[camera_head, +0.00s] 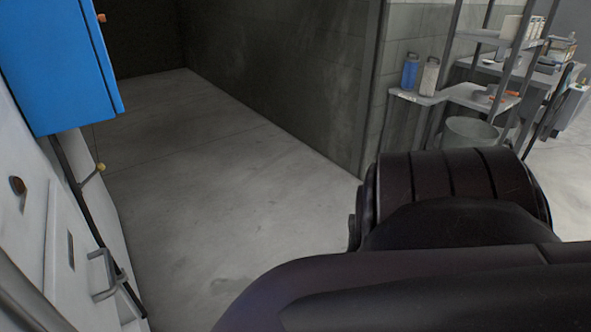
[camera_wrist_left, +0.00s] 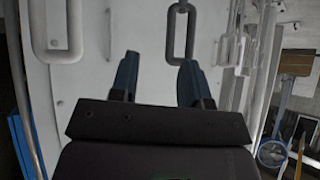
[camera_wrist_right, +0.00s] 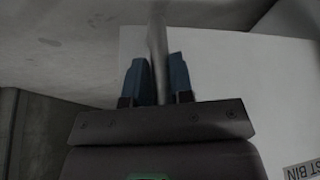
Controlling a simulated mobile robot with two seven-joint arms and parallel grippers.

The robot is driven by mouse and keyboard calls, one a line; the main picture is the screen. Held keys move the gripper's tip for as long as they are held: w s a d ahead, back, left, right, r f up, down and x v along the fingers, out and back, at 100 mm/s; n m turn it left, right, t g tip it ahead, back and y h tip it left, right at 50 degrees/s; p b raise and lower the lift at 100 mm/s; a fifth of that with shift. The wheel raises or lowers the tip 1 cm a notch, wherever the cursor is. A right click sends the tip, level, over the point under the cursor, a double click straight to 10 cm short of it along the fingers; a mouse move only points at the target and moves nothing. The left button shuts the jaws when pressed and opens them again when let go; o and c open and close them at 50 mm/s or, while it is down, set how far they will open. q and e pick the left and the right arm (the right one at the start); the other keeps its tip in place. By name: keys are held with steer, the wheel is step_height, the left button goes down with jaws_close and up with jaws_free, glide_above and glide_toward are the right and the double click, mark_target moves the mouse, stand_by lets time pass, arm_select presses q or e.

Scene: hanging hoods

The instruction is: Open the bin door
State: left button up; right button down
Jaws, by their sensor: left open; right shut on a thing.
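In the right wrist view, a white panel (camera_wrist_right: 245,110) carries a partly cut-off label (camera_wrist_right: 303,168) that reads "ST BIN" upside down. My right gripper (camera_wrist_right: 157,75) is shut on a thin, pale upright bar (camera_wrist_right: 157,45), which looks like the bin door's handle. In the left wrist view, my left gripper (camera_wrist_left: 160,72) is open and empty in front of a white front. A grey loop handle (camera_wrist_left: 181,30) is just beyond its fingertips, near the right finger. Neither gripper shows in the head view. Whether the bin door is ajar is not clear.
The head view shows a blue cabinet (camera_head: 60,60) and a white unit with a grey handle (camera_head: 105,275) at the left. The floor (camera_head: 210,190) in the middle is clear. A shelf rack (camera_head: 470,95) with bottles stands at the right. My own dark body fills the lower right.

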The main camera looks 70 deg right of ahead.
steer(key=shift+w+a, duration=0.2)
steer(key=shift+a, duration=0.2)
arm_select(q)
steer(key=shift+w+r, duration=0.1)
steer(key=shift+w, duration=0.15)
arm_select(e)
steer(key=c, duration=1.1)
jaws_free()
arm_select(q)
steer(key=shift+w, duration=0.1)
arm_select(e)
steer(key=shift+o, duration=0.2)
steer(key=shift+d, duration=0.1)
steer(key=shift+r+p, duration=0.3)
steer(key=shift+r, duration=0.1)
arm_select(q)
steer(key=shift+t, duration=0.5)
steer(key=r+p, duration=0.5)
steer(key=shift+w+d+r+p, duration=0.15)
steer(key=shift+w+r+p, duration=0.05)
steer(key=shift+r+p, duration=0.1)
arm_select(e)
steer(key=v, duration=1)
arm_select(q)
steer(key=shift+f, duration=0.1)
arm_select(e)
steer(key=shift+s, duration=0.15)
